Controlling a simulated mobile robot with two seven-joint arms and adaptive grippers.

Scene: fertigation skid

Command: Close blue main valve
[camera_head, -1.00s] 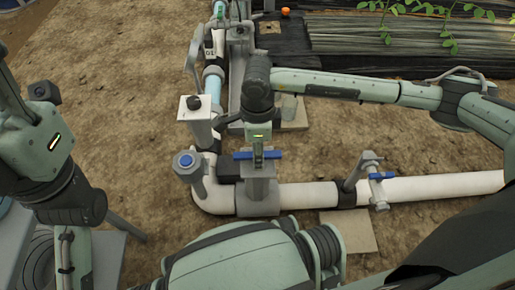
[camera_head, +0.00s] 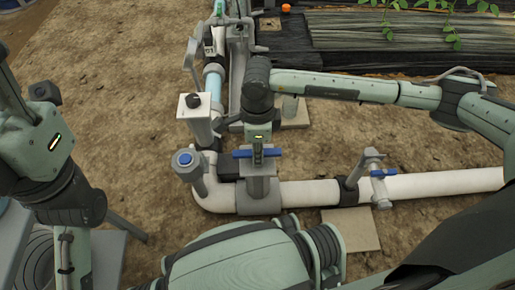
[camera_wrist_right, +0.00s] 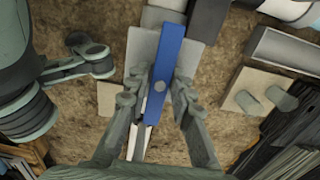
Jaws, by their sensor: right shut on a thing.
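The blue valve handle (camera_head: 244,153) is a flat bar on a grey valve body (camera_head: 258,190) on the white pipe. It lies across the picture, left to right, in the head view. My right gripper (camera_head: 258,155) points down over its middle, shut on it. In the right wrist view the blue handle (camera_wrist_right: 166,60) runs between the two fingers of my right gripper (camera_wrist_right: 158,92). Only part of my left gripper (camera_head: 10,95) shows, at the left edge; its fingertips are hidden.
A smaller blue-handled valve (camera_head: 382,174) stands right on the white pipe (camera_head: 440,184). A blue-capped fitting (camera_head: 185,160) and a white box with a black knob (camera_head: 195,103) stand close to the left of my right gripper. Bare soil lies around.

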